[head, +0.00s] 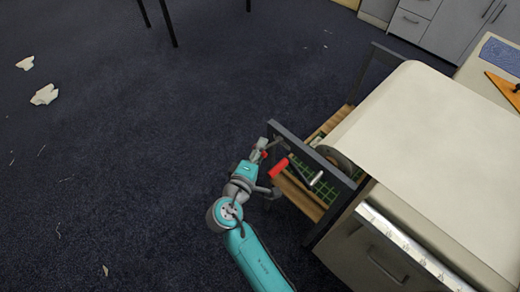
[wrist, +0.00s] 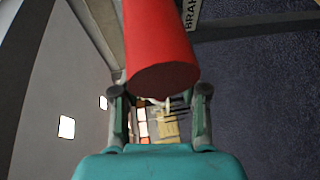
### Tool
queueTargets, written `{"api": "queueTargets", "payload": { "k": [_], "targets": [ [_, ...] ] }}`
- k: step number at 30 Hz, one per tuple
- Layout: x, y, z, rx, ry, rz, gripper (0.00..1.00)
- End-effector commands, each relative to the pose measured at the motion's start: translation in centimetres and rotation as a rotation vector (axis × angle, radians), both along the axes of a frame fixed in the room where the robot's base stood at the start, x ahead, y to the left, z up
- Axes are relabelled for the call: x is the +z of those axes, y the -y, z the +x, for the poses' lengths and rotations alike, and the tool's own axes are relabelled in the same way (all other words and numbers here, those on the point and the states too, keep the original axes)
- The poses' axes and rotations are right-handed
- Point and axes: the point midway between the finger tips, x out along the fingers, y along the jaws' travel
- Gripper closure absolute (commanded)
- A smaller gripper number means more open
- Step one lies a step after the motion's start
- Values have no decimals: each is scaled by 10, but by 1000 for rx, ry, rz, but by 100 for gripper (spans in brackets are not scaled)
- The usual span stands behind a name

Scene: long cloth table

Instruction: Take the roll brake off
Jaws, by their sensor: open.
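The roll brake's lever has a red cylindrical grip (head: 279,168) on a metal rod (head: 301,174), beside the dark frame at the end of the cloth table. My gripper (head: 262,146) is at the left of the lever in the head view. In the wrist view the red grip (wrist: 160,45) fills the upper middle, its round end facing the camera. My gripper (wrist: 160,95) is open there, one finger on each side of the grip's end. I cannot tell whether either finger touches it.
The dark frame rail (head: 312,152) runs close beside my gripper. A grey roll end (head: 340,160) and green mesh (head: 325,188) show behind it. Cream cloth (head: 430,130) covers the table at right. The dark carpet (head: 130,150) at left is mostly clear, with a few white scraps (head: 45,94).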

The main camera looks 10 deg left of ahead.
Motion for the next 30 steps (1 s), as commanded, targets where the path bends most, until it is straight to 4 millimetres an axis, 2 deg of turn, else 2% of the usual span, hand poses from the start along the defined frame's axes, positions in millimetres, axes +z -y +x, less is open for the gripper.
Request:
{"api": "queueTargets", "payload": {
  "k": [2, 3, 8, 17, 30],
  "targets": [
    [0, 0, 0, 0, 0, 0, 57],
    [0, 0, 0, 0, 0, 0, 62],
    [0, 0, 0, 0, 0, 0, 100],
    [1, 0, 1, 0, -1, 2, 100],
    [11, 1, 18, -2, -54, 49, 100]
  ]
}}
